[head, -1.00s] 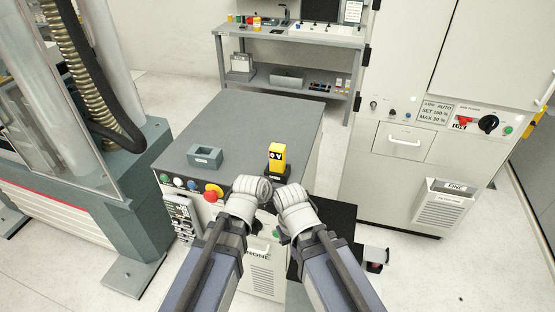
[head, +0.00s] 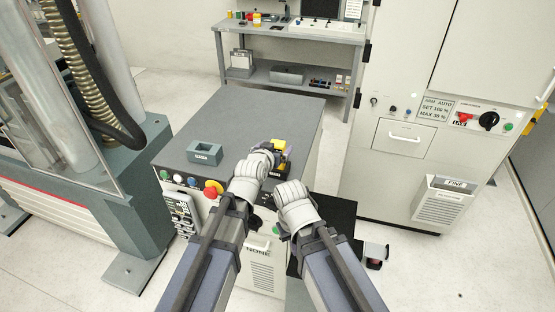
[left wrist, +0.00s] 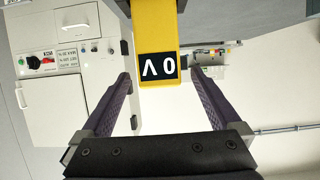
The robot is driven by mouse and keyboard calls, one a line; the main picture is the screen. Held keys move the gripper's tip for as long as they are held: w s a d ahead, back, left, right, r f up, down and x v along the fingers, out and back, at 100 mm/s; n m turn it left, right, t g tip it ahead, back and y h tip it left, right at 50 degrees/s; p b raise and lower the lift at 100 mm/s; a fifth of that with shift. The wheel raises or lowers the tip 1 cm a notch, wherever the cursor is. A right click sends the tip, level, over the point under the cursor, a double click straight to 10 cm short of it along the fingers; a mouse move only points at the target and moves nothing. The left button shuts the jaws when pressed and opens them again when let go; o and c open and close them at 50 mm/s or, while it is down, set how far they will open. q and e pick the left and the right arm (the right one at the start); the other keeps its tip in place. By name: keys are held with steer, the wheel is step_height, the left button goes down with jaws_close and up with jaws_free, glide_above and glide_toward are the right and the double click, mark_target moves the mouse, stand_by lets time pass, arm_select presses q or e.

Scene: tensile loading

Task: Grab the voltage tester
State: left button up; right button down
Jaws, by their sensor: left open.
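The voltage tester (head: 279,146) is yellow with a black foot and stands on the grey top of the cabinet, partly covered by my left gripper (head: 275,155). In the left wrist view the tester (left wrist: 157,50) hangs in from the top of the picture, its black display reading "0 V". My open left gripper (left wrist: 160,78) has one purple finger on each side of it, with a gap showing on both sides. My right wrist is in front of the cabinet in the head view; its fingers are hidden.
A small grey box-shaped holder (head: 205,153) stands on the cabinet top (head: 250,115) to the left. A red knob (head: 211,192) and several buttons line the front edge. A tall white cabinet (head: 400,180) stands right, a workbench (head: 290,32) behind. The far part of the top is clear.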

arm_select(q)
steer(key=b+x, duration=0.1)
steer(key=x, duration=0.4)
steer(key=shift+w+r+b, duration=0.15)
steer(key=shift+w+b, duration=0.05)
steer(key=shift+b, duration=0.1)
steer(key=shift+s, duration=0.1)
steer(key=shift+r, duration=0.1)
jaws_close()
